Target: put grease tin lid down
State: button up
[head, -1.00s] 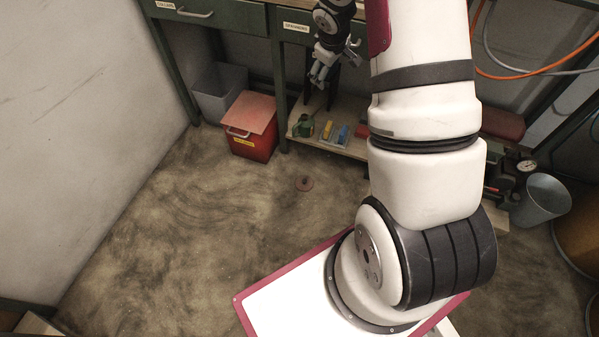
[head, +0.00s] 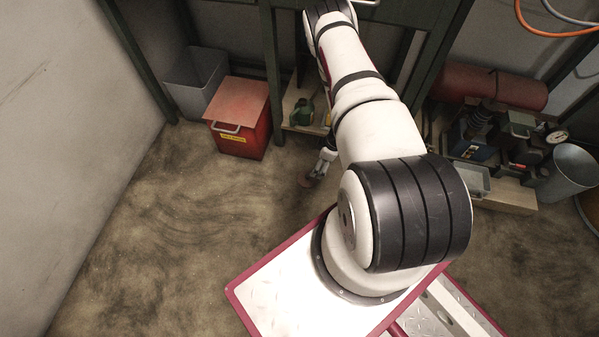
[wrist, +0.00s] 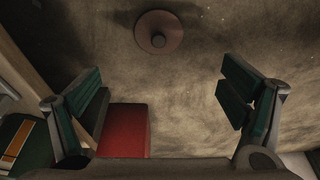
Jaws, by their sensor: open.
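The grease tin lid appears to be the round reddish-brown disc with a small dark knob; it lies on the floor, in the upper middle of the wrist view (wrist: 174,36). In the head view the disc (head: 304,182) is partly covered by my gripper (head: 318,172), which is low over the floor. In the wrist view my gripper (wrist: 162,85) has its green-padded fingers spread wide, with nothing between them. The disc is apart from both fingers.
A red bin (head: 240,140) with a pinkish lid and a grey bin (head: 195,82) stand by the bench at the left. A low wooden shelf (head: 305,122) with tools is behind my gripper. A grey bucket (head: 568,172) stands at the right. The floor at left is clear.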

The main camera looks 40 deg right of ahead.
jog(key=b, duration=0.4)
send_over(309, 176)
jog(key=s, duration=0.1)
jog(key=f, duration=0.8)
jog(key=shift+s+d+f, duration=0.1)
jog(key=shift+d+f, duration=0.2)
jog(key=shift+d, duration=0.1)
jog(key=b+x, duration=0.3)
jog(key=x, duration=0.2)
jog(key=shift+d+f, duration=0.1)
jog(key=c, duration=1.6)
jog(key=shift+d, duration=0.15)
jog(key=shift+c, duration=0.7)
